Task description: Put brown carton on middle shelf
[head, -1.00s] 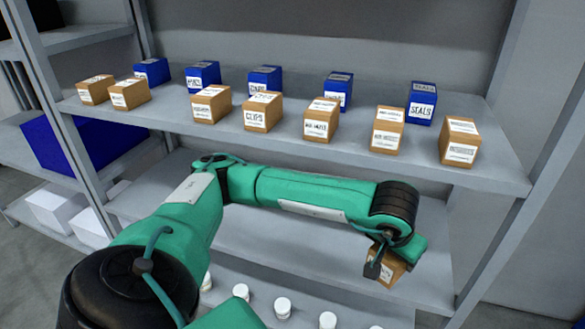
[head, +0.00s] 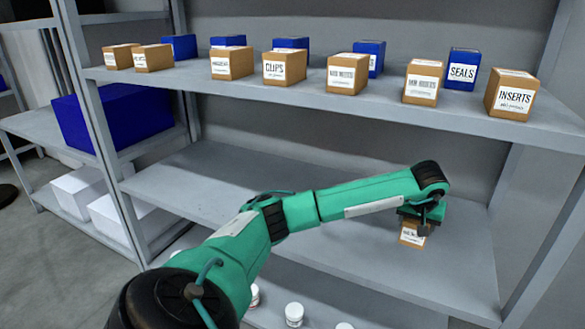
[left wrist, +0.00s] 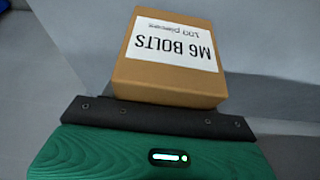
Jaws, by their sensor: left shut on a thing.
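The brown carton (head: 413,234) is at the right part of the middle shelf (head: 345,245) in the head view, at or just above its surface; I cannot tell whether it touches. In the left wrist view the carton (left wrist: 170,58) fills the upper middle, with a white label reading "M6 BOLTS". My left gripper (head: 422,217) is shut on the carton from above, and my green arm reaches in from the left. The gripper hides the carton's top in the head view. My right gripper is not in view.
The upper shelf (head: 200,83) holds several brown cartons and blue boxes. White jars (head: 294,314) stand on the lower shelf. A rack at left holds a blue bin (head: 115,122) and white boxes (head: 80,190). The middle shelf is otherwise clear around the carton.

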